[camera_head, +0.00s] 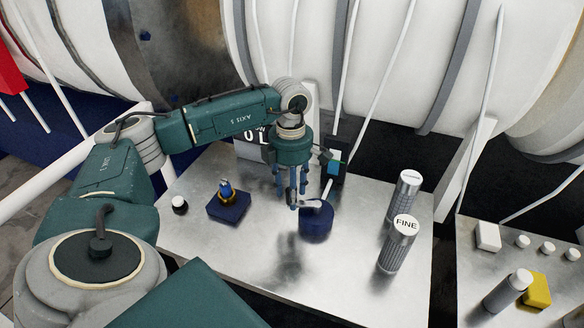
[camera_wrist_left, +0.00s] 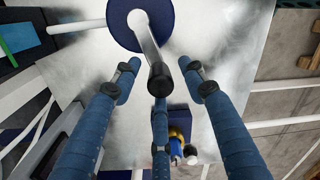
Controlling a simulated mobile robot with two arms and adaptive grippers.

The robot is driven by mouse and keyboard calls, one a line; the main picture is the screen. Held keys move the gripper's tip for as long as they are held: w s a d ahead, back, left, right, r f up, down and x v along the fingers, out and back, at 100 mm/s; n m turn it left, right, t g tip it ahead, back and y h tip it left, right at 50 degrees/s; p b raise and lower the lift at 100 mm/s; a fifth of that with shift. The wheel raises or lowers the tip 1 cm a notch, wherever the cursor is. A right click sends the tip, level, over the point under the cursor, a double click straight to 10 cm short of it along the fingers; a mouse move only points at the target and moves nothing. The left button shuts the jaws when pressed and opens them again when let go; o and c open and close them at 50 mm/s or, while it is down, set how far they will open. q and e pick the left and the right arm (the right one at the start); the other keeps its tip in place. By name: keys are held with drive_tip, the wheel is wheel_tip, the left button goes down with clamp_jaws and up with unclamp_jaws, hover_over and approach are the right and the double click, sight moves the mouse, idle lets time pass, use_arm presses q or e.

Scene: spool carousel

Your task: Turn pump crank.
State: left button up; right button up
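The pump is a dark blue round body (camera_head: 316,222) on the metal table, with a silver crank arm (camera_head: 312,203) across its top. In the left wrist view the crank arm (camera_wrist_left: 149,44) runs from the hub of the blue disc to a black knob (camera_wrist_left: 161,76). My left gripper (camera_head: 291,201) points down at the left side of the pump. Its three blue fingers are spread apart, and in the wrist view the knob lies between the fingertips (camera_wrist_left: 160,84). I cannot tell whether any finger touches it. My right gripper is not in view.
A blue block with a brass and blue fitting (camera_head: 226,203) and a dark white-topped knob (camera_head: 179,204) stand left on the table. Two knurled cylinders, one marked FINE (camera_head: 398,246), stand right. A post with a blue panel (camera_head: 334,165) is behind the pump. The front table is clear.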

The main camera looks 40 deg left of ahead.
use_arm(q)
wheel_tip(320, 180, up, 12)
drive_tip(key=shift+w+a, duration=0.15)
drive_tip(key=shift+a, duration=0.05)
idle(0.4)
idle(0.5)
